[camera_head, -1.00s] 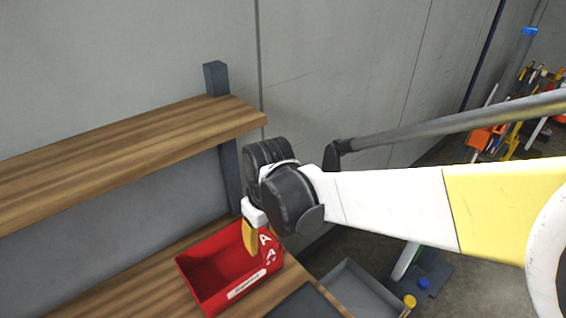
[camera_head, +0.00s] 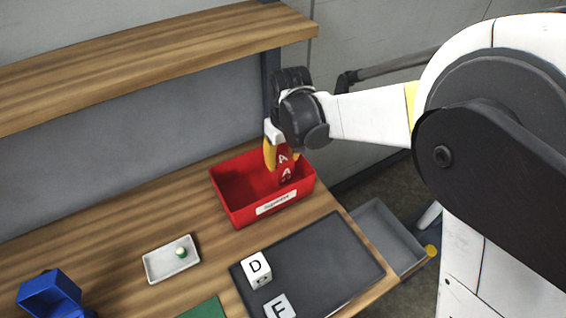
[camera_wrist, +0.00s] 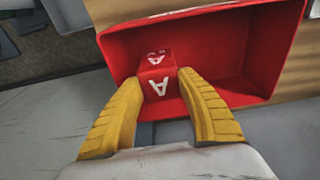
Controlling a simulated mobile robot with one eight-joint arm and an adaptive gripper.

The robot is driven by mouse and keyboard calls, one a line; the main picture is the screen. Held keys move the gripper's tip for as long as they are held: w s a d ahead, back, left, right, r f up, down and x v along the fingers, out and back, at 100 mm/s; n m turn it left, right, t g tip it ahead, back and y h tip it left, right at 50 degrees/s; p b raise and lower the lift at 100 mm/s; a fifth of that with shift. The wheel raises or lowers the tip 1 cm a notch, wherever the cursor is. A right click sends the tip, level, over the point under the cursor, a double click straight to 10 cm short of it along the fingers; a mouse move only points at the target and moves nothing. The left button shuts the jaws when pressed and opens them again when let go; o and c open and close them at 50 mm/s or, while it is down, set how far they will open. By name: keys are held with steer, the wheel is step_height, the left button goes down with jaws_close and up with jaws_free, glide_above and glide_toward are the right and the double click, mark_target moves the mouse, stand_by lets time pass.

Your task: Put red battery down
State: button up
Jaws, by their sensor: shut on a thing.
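My gripper (camera_wrist: 157,84) is shut on a red cube (camera_wrist: 157,76) with white letter A marks, one yellow finger on each side. No battery shape shows on it. In the head view the cube (camera_head: 285,166) hangs over the right part of an open red bin (camera_head: 233,217); I cannot tell how far it is above the bin floor.
The bin stands on a wooden bench (camera_head: 205,220) below a wooden shelf (camera_head: 130,70). In front are a dark mat (camera_head: 325,260) with white D (camera_head: 257,268) and F (camera_head: 279,306) cubes, a small tray (camera_head: 160,266) with a green-white cylinder, and a blue box (camera_head: 50,292).

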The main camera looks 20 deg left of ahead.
steer(key=shift+w+a+f+b, duration=0.15)
steer(key=shift+f+b, duration=0.35)
steer(key=shift+f, duration=1.15)
steer(key=shift+f, duration=0.1)
steer(key=shift+f, duration=0.15)
steer(key=o, duration=1.4)
steer(key=shift+c, duration=0.2)
steer(key=r+p, duration=0.1)
steer(key=r, duration=0.3)
steer(key=r+p, duration=0.1)
steer(key=r, duration=0.3)
steer(key=s+d+r+p, duration=0.1)
steer(key=r, duration=0.3)
steer(key=shift+r, duration=0.2)
steer(key=shift+d, duration=0.15)
